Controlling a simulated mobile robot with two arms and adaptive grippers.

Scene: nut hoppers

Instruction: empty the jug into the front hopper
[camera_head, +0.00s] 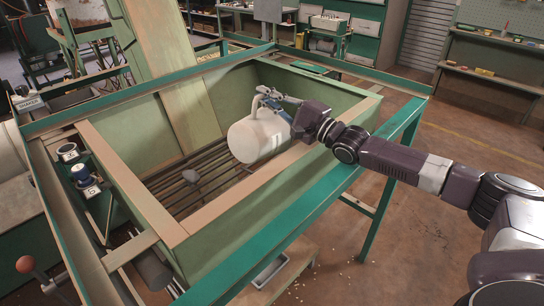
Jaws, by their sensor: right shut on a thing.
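The jug (258,140) is a cream-white plastic container, held tilted on its side over the hopper. My right gripper (284,104) is at the jug's upper right, shut on it near the handle. The jug's mouth and any contents cannot be made out. The front hopper (133,185) is a green-walled box with a pale wooden rim and dark slats across its bottom. The jug is inside the rim's outline, above the slats near the right wall. My left gripper is not in view.
A green metal frame (290,213) surrounds the hopper. A sloping wooden chute (170,60) rises behind it. Knobs sit on the left panel (83,180). Small pale bits lie on the floor below the frame. Open floor lies to the right.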

